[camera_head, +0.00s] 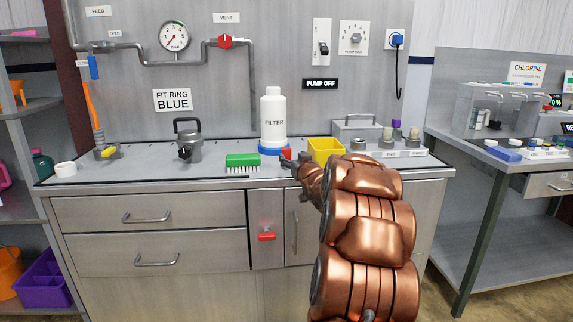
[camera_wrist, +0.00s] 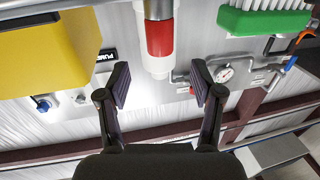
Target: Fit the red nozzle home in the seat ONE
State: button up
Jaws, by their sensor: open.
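The red nozzle (camera_head: 286,154) stands on the counter in front of the white filter bottle, just beyond my gripper (camera_head: 297,165). In the wrist view the red nozzle (camera_wrist: 160,38) shows a red band with a grey part above it in the picture. My gripper (camera_wrist: 157,88) is open, its fingers apart with nothing between them; the nozzle is ahead of the gap. A grey seat block (camera_head: 408,153) stands at the counter's right, with one label reading TWO. I cannot make out a ONE label; my arm hides part of the block's left side.
A yellow bin (camera_head: 326,148) stands close right of the nozzle, and a green brush (camera_head: 242,160) lies to its left. The filter bottle (camera_head: 273,115) is behind, on a blue ring. The counter's left front is fairly clear.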

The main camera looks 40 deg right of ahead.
aim_at(288, 151)
jog(key=shift+x, duration=3.8)
jog(key=shift+c, duration=0.3)
grip_shut()
jog(key=shift+r, duration=0.15)
